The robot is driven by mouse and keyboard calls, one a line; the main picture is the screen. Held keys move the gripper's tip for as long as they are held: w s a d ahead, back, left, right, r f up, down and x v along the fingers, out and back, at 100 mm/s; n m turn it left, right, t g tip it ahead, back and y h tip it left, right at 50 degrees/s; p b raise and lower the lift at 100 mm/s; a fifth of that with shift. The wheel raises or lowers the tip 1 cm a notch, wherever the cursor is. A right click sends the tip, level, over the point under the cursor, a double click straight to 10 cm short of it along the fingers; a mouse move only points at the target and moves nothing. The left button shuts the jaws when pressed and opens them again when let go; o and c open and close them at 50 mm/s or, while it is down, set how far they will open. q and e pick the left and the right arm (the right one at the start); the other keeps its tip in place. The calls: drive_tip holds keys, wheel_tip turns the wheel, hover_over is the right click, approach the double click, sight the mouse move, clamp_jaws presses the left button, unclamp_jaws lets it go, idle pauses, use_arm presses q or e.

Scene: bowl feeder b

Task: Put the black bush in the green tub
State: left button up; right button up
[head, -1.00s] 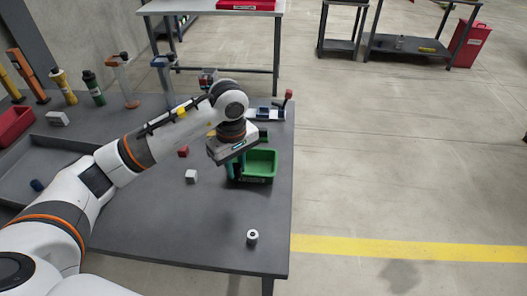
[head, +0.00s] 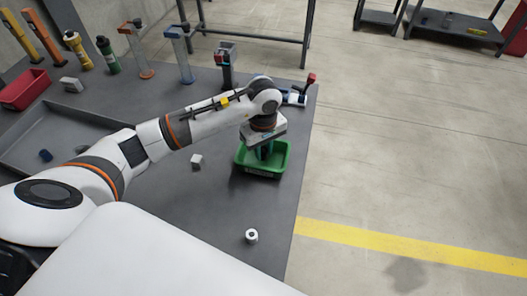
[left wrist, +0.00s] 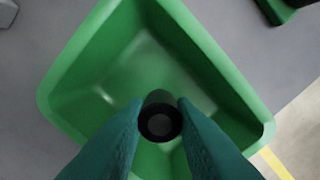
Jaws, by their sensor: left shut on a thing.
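The green tub (head: 281,168) stands on the grey table near its right edge. It fills much of the left wrist view (left wrist: 75,65) and its inside looks empty there. My left gripper (head: 264,152) points down over the tub. In the left wrist view its two teal fingers (left wrist: 160,125) are shut on the black bush (left wrist: 160,98), a short black ring with a hole through it. The bush shows in front of the tub's inside; its exact height over the floor of the tub I cannot tell. My right gripper is not in view.
A white ring-shaped part (head: 251,236) and a light block (head: 196,160) lie on the table (head: 215,210). A red bin (head: 24,89), a grey tray (head: 15,155) and several coloured upright stands are at the left and back. The table front is mostly clear.

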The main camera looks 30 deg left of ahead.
use_arm(q)
wheel_tip(320, 180, down, 2)
drive_tip(key=shift+f, duration=0.1)
drive_tip(key=o, duration=0.5)
drive_tip(key=shift+f, duration=0.1)
drive_tip(key=o, duration=0.5)
drive_tip(key=shift+c, duration=0.2)
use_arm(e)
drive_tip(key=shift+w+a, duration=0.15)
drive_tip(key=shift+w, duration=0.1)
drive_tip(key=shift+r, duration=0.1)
